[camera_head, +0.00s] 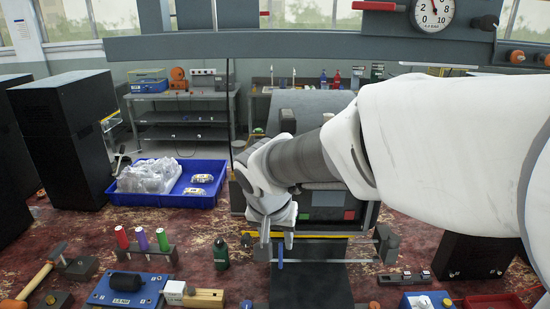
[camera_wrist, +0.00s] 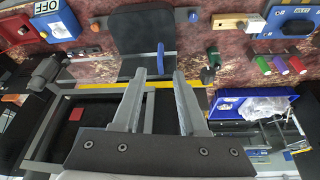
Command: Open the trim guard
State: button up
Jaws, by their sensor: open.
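What looks like the trim guard is a dark flat panel (camera_head: 312,286) below a horizontal bar with end brackets. It shows at the top of the wrist view (camera_wrist: 138,32). An upright blue handle (camera_wrist: 160,58) stands at the panel's edge near the bar; in the head view it shows just below my fingers (camera_head: 281,256). My gripper (camera_wrist: 160,76) is open and empty. In the wrist view its fingertips lie either side of the handle's line, with the handle just beyond them. In the head view my gripper (camera_head: 277,240) hangs over the bar's left part. Contact cannot be told.
The grey machine (camera_head: 318,110) stands behind, partly hidden by my arm. A yellow strip (camera_head: 320,234) runs along its front.

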aim_at(281, 254)
jog(key=x, duration=0.8)
jog(key=shift+w+f, duration=0.1)
jog(key=shift+f, duration=0.25)
grip_shut()
dwell(1.0)
